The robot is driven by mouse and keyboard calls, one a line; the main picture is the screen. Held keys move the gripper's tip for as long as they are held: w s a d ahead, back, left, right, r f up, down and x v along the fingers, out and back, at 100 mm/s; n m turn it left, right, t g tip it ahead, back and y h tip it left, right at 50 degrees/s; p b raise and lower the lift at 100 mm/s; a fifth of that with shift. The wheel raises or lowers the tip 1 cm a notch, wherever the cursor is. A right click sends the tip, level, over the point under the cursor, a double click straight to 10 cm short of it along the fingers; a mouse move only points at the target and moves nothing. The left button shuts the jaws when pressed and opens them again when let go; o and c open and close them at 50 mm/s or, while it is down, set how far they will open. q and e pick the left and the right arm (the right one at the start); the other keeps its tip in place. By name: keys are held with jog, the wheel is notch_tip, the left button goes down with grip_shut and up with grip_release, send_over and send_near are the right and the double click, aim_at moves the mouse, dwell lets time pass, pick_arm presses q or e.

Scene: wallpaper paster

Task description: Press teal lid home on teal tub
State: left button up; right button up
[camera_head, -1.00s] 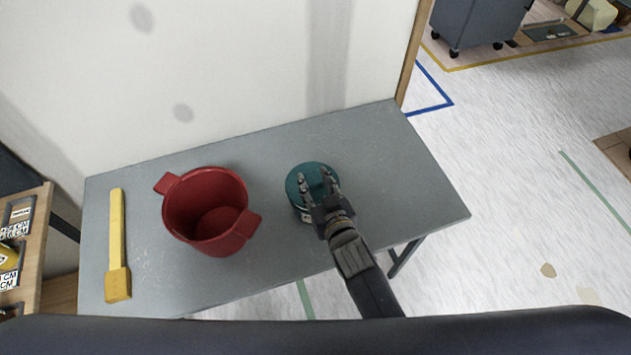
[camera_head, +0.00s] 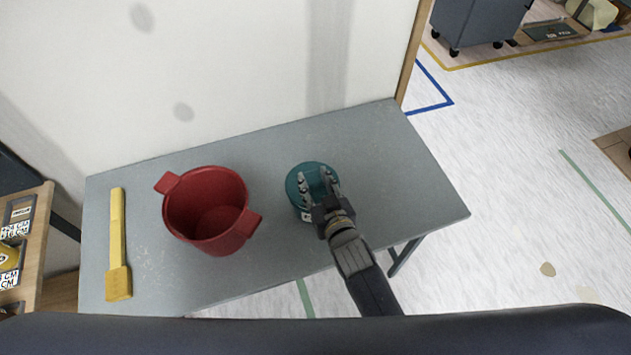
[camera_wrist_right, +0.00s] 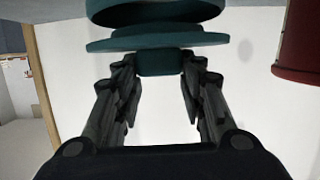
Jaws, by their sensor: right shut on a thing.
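The teal lid (camera_head: 316,168) lies over the teal tub (camera_head: 299,207) on the grey table, right of its middle. In the right wrist view the lid (camera_wrist_right: 105,44) is a flat disc with a knob (camera_wrist_right: 160,64), and the tub (camera_wrist_right: 160,12) shows beyond it. There the lid looks apart from the tub's rim, with dark space between them. My right gripper (camera_head: 316,180) reaches in from the front, over the lid. In the wrist view the right gripper (camera_wrist_right: 160,75) has its fingertips on both sides of the knob, shut on it. My left gripper is not in view.
A red bucket (camera_head: 207,205) with two side tabs stands left of the tub on the grey table (camera_head: 380,150). A yellow tool (camera_head: 118,240) lies at the table's left end. A pale wall rises behind. The table's right part is clear.

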jog(key=shift+f+b, duration=0.8)
jog(key=shift+f, duration=0.3)
jog(key=o, duration=1.1)
jog(key=v, duration=1.2)
